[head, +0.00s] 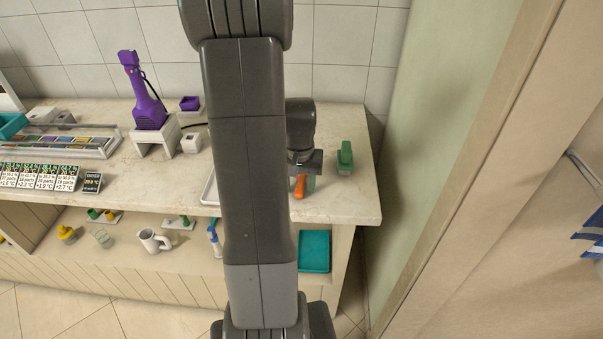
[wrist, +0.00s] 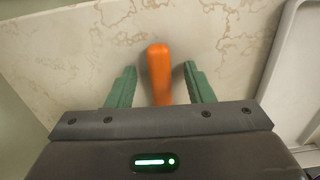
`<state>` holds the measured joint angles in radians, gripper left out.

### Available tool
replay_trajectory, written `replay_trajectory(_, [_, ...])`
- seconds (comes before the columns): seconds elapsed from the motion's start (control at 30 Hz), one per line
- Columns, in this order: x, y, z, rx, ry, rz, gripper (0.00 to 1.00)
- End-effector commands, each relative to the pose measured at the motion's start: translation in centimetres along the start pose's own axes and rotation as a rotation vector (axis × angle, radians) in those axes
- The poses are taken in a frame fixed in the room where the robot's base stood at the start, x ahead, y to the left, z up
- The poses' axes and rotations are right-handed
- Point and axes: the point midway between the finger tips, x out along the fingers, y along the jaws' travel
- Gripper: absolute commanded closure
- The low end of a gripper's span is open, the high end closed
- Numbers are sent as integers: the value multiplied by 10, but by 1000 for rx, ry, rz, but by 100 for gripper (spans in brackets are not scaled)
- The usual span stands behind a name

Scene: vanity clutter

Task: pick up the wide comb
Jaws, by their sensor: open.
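An orange, rounded handle-like piece (wrist: 160,72) lies between the two green fingers of my gripper (wrist: 160,67) in the wrist view. It also shows in the head view (head: 300,187) on the counter, just in front of my gripper (head: 304,176). Its teeth are not visible, so I cannot confirm it is the wide comb; its near part is hidden under my gripper body. The fingers are open, one on each side, with a gap to the orange piece on both sides.
A white tray (wrist: 285,85) is right of my gripper in the wrist view. A green object (head: 345,158) stands to the right on the marble counter (head: 335,205). A purple tool (head: 143,92) stands on a white stand at the back left. My arm hides the counter's middle.

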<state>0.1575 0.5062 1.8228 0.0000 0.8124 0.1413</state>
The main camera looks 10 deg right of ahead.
Motion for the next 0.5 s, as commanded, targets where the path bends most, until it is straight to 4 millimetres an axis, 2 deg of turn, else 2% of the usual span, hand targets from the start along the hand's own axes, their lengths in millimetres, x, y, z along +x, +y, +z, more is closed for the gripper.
replay_trajectory(0.17, [0,0,0,0,0,0,53])
replay_trajectory(0.4, [0,0,0,0,0,0,98])
replay_trajectory(0.5, [0,0,0,0,0,0,100])
